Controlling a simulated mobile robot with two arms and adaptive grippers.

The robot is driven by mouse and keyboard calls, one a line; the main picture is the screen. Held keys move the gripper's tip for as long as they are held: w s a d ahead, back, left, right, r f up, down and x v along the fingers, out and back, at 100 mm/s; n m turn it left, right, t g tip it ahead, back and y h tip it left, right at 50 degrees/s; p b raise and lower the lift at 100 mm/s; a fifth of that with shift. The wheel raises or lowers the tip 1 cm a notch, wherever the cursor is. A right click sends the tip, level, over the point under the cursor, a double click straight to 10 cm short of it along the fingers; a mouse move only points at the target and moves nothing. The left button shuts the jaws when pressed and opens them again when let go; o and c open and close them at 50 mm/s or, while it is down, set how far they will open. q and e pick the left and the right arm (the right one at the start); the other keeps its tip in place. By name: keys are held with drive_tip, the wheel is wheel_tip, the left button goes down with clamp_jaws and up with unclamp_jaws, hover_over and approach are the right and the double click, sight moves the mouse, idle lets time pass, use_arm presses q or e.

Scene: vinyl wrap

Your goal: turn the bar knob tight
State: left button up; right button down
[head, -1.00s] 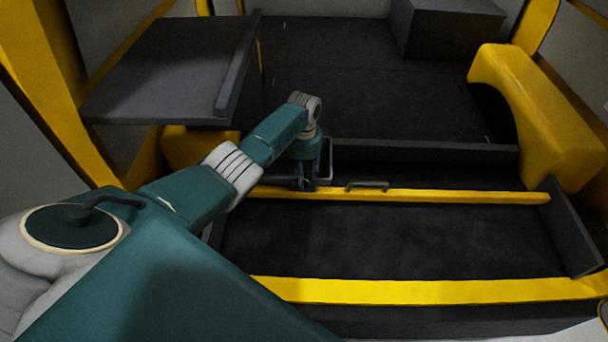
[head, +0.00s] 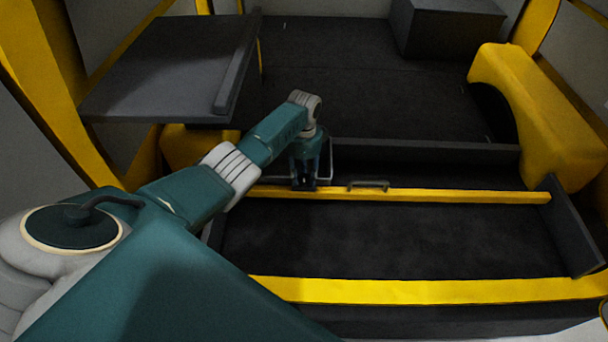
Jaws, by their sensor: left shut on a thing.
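My left gripper (head: 304,184) points down at the left part of the yellow bar (head: 450,196), left of a small grey handle (head: 369,184) on that bar. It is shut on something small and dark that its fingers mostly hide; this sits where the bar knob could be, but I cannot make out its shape. A pale thin frame (head: 331,165) shows just right of the gripper. My right gripper is not in view.
A dark bed with a front yellow edge (head: 430,291) lies before the bar. A dark shelf (head: 170,70) stands at upper left, a yellow wheel arch (head: 535,110) at right and a dark box (head: 445,28) at the back. The dark floor behind the bar is clear.

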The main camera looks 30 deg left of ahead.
sight(304, 178)
use_arm(q)
drive_tip(key=shift+m, duration=0.3)
drive_tip(key=o, duration=1.2)
drive_tip(key=shift+c, duration=0.2)
drive_tip(key=shift+r, duration=0.15)
wheel_tip(304, 178, up, 12)
drive_tip(key=shift+f, duration=0.2)
